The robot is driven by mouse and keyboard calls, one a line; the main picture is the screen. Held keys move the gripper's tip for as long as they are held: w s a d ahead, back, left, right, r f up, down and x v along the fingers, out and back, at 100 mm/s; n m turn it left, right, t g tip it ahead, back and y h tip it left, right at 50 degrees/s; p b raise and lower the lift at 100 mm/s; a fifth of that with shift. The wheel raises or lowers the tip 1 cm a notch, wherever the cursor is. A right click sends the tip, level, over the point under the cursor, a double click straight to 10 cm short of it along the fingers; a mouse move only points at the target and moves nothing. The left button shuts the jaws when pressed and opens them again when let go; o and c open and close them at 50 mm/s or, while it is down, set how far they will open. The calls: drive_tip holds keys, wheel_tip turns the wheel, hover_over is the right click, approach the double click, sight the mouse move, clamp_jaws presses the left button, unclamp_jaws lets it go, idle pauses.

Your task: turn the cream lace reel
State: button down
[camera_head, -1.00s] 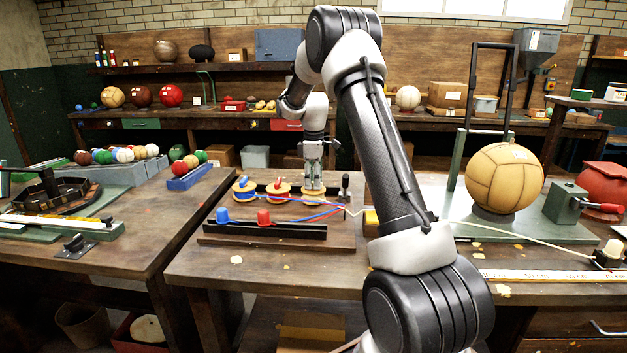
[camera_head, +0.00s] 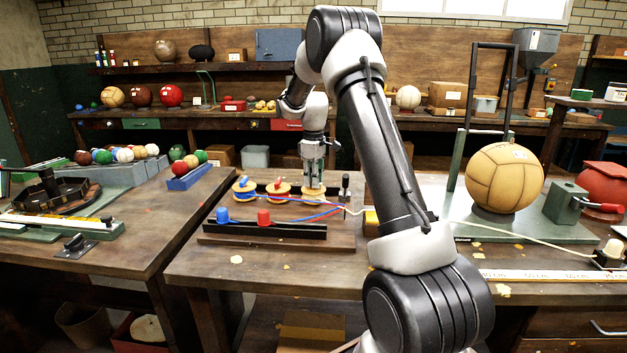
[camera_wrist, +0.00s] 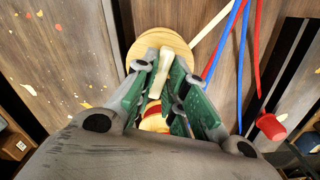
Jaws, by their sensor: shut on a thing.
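The cream lace reel (camera_head: 314,191) is the right one of three wooden reels on a board on the middle bench. My gripper (camera_head: 313,176) points straight down over it. In the wrist view, my gripper's green-padded fingers (camera_wrist: 157,78) are closed on a cream upright part of the reel, and the reel's round wooden rim (camera_wrist: 172,39) shows beyond them. A cream lace (camera_head: 470,228) runs right to a cream-topped holder (camera_head: 612,251).
The blue reel (camera_head: 244,190) and orange-red reel (camera_head: 278,191) stand to the left, with blue and red laces running across the board. A dark upright post (camera_head: 345,186) stands close on the right. A tan ball (camera_head: 503,178) sits farther right.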

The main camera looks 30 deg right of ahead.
drive_tip(key=m, duration=0.4)
drive_tip(key=shift+m, duration=0.3)
drive_tip(key=m, duration=0.4)
idle(0.3)
drive_tip(key=c, duration=1.5)
unclamp_jaws()
drive_tip(key=shift+o, duration=0.2)
wheel_tip(320, 180, up, 12)
